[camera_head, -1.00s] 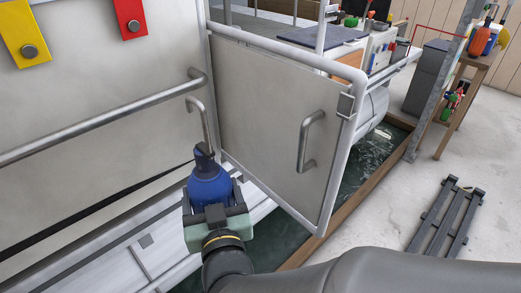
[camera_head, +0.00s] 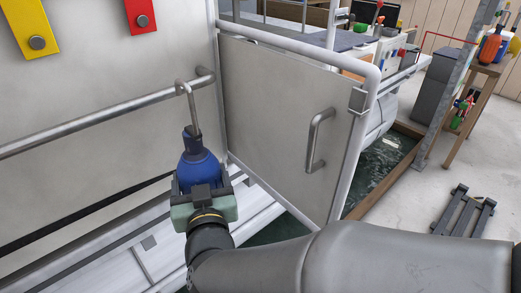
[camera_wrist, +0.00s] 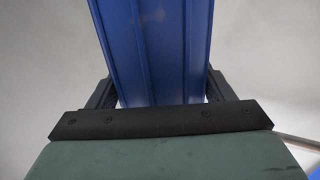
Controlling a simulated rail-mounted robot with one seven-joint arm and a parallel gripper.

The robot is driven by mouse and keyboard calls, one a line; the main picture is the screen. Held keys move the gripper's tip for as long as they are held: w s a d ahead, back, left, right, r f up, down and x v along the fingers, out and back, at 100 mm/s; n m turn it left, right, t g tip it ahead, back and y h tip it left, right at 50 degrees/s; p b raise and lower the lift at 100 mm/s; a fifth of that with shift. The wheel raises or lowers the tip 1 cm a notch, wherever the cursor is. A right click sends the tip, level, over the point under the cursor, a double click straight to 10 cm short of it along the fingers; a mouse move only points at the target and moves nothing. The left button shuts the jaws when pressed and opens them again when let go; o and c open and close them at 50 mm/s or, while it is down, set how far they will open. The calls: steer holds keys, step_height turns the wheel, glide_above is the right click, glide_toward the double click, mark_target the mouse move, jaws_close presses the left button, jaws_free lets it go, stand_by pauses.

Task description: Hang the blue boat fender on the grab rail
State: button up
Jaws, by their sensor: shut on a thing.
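The blue boat fender (camera_head: 200,168) is upright in my gripper (camera_head: 203,185), which is shut around its lower body. A grey metal hook (camera_head: 193,108) rises from the fender's dark top. The hook's bend overlaps the grab rail (camera_head: 110,116) in the head view, near the rail's right end. I cannot tell whether the hook rests on the rail or is in front of it. In the wrist view the ribbed blue fender (camera_wrist: 158,50) stands between the two dark fingers (camera_wrist: 160,90). The fender's lower end is hidden.
The rail is fixed to a pale wall panel below a yellow tag (camera_head: 32,20) and a red tag (camera_head: 140,14). A gate panel (camera_head: 285,120) with a handle stands close on the right. Water and a dark slatted rack (camera_head: 463,212) are farther right.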

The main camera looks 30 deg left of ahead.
steer(key=shift+w+a+b, duration=0.15)
steer(key=shift+w+a, duration=0.15)
steer(key=shift+a, duration=0.5)
steer(key=shift+w+a+b, duration=0.1)
steer(key=shift+w+a, duration=0.2)
steer(key=shift+a, duration=0.55)
steer(key=shift+w+a+b, duration=0.15)
steer(key=shift+w+a, duration=0.15)
steer(key=shift+a, duration=0.5)
